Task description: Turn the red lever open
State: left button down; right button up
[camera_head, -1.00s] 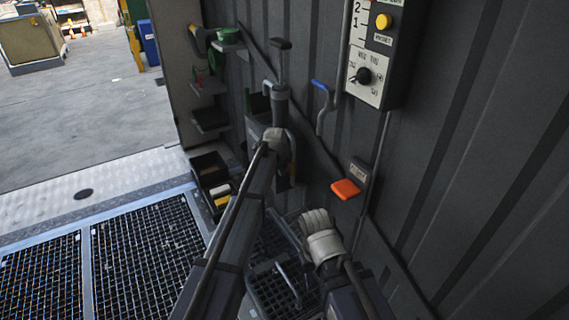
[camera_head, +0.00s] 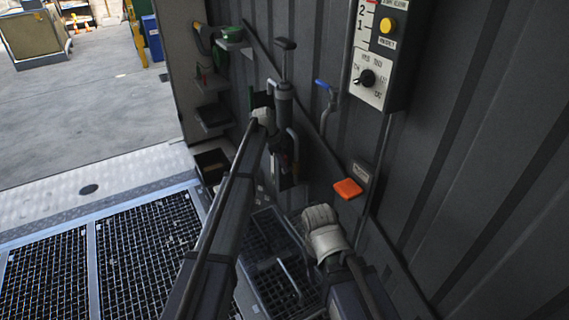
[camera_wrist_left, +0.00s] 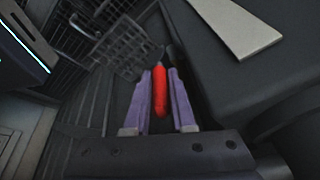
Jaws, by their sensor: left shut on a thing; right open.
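The red lever (camera_wrist_left: 160,92) lies between the two purple fingers of my left gripper (camera_wrist_left: 164,74) in the left wrist view, and the gripper is shut on it. In the head view my left gripper (camera_head: 279,150) is at the wall beside the grey upright pump (camera_head: 284,88), with its fingers small and partly hidden by my arm. The lever is hard to make out there. My right gripper (camera_head: 318,216) is lower right, in front of the wall and below the orange block, apart from the lever. Its fingers are hard to make out.
A blue-handled lever (camera_head: 324,87), an orange block (camera_head: 348,189) and a control box (camera_head: 381,52) are on the ribbed wall. Small shelves (camera_head: 213,117) stand left of the pump. A grated floor (camera_head: 150,255) lies below, with open floor beyond.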

pick_arm(q)
jog(key=shift+w+d+r, duration=0.1)
jog(key=shift+w+d, duration=0.1)
jog(key=c, duration=1)
grip_release()
jog(key=shift+s+r, duration=0.1)
jog(key=shift+o, duration=1.2)
jog(key=shift+s+a, duration=0.1)
